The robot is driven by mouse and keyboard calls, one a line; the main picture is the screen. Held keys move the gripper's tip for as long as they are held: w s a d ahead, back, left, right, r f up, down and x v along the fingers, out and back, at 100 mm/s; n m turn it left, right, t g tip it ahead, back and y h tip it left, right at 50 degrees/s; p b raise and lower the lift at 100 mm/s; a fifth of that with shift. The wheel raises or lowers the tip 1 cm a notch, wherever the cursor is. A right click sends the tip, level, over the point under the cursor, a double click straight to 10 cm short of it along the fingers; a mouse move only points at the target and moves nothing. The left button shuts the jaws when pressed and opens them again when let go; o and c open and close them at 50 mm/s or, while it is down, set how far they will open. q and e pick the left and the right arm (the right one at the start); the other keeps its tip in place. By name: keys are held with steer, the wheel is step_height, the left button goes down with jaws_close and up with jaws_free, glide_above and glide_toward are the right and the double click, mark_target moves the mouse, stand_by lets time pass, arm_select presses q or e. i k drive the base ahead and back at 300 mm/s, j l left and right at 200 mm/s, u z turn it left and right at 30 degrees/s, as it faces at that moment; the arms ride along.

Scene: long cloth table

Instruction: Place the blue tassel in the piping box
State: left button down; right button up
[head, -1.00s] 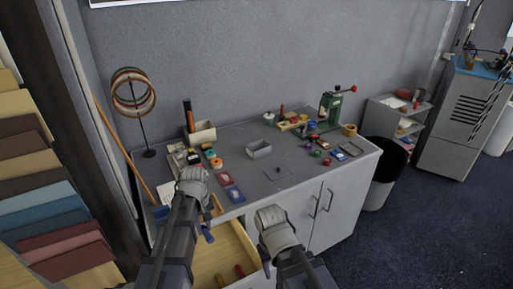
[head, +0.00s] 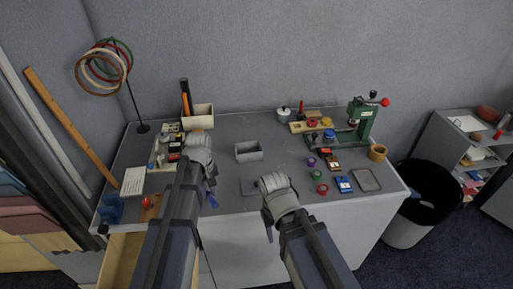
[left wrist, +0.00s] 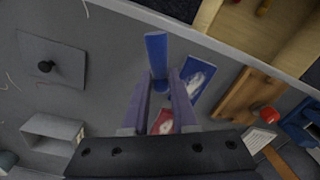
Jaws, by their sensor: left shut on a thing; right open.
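My left gripper (head: 209,188) is shut on the blue tassel (left wrist: 156,60), a slim blue piece held between the fingertips in the left wrist view. In the head view it shows as a small blue tip near the table's front edge. A small open grey box (head: 249,152), probably the piping box, stands mid-table to the right of and beyond my left gripper; it also shows in the left wrist view (left wrist: 50,138). Its inside looks empty. A flat grey plate with a dark knob (left wrist: 47,64) lies near it. My right gripper (head: 268,226) is open and empty at the front edge.
An open drawer (head: 122,262) is at the front left. A green press (head: 361,126), coloured spools and a small tray (head: 366,180) stand on the right. A pen holder (head: 198,118) and a hoop stand (head: 137,100) are at the back left. Table around the grey box is clear.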

mark_target(248, 156)
steer(key=i+l+u, duration=0.1)
steer(key=l, duration=0.2)
steer(key=i+l+u, duration=0.1)
steer(key=l, duration=0.25)
steer(key=i+l+u, duration=0.1)
steer(key=l, duration=0.2)
steer(key=i, duration=0.4)
